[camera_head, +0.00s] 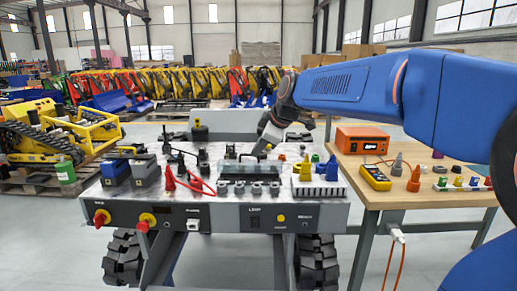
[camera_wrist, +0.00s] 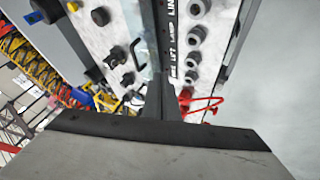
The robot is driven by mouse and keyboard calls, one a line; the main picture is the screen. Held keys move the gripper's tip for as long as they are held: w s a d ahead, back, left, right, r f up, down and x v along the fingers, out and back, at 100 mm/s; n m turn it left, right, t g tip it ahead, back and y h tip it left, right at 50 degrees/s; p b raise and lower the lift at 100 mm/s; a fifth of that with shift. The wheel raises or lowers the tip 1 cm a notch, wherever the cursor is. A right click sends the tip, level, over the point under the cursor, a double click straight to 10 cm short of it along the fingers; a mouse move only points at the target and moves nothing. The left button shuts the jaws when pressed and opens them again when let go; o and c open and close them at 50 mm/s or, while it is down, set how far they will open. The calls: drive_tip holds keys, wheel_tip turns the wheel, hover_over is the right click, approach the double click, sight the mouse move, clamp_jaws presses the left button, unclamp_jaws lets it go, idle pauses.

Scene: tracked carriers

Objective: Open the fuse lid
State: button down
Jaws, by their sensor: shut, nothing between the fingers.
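The fuse box (camera_head: 238,168) is a low, dark housing with a flat top near the middle of the grey carrier panel. I cannot tell its lid clearly from the box at this size. In the wrist view a pale, translucent strip (camera_wrist: 133,28), which may be the lid, runs beside a dark rail with white lettering. In the wrist view my fingers (camera_wrist: 159,85) are together and empty, close to the rail. Whether they touch it is hidden.
A row of round grey sockets (camera_head: 250,188) lies in front of the fuse box. Red cables (camera_head: 195,184) and a yellow cone (camera_head: 305,170) stand to either side. The wooden bench (camera_head: 440,202) at right holds an orange case (camera_head: 362,140) and a yellow meter (camera_head: 376,178).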

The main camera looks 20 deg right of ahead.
sight(250, 162)
drive_tip(key=x, duration=0.7)
drive_tip(key=shift+w+a+f, duration=0.1)
drive_tip(key=shift+w+f, duration=0.1)
drive_tip(key=shift+f, duration=0.05)
drive_tip(key=shift+w+d+r, duration=0.15)
drive_tip(key=shift+w+d, duration=0.05)
drive_tip(key=shift+w, duration=0.4)
drive_tip(key=shift+w+d+r, duration=0.2)
drive_tip(key=shift+w+d, duration=0.05)
drive_tip(key=shift+w, duration=0.35)
drive_tip(key=shift+w+d+r, duration=0.15)
drive_tip(key=shift+w+d, duration=0.05)
drive_tip(key=shift+w, duration=0.4)
drive_tip(key=shift+w+d+r+g, duration=0.1)
drive_tip(key=shift+w+r+g, duration=0.1)
drive_tip(key=shift+w+g, duration=0.1)
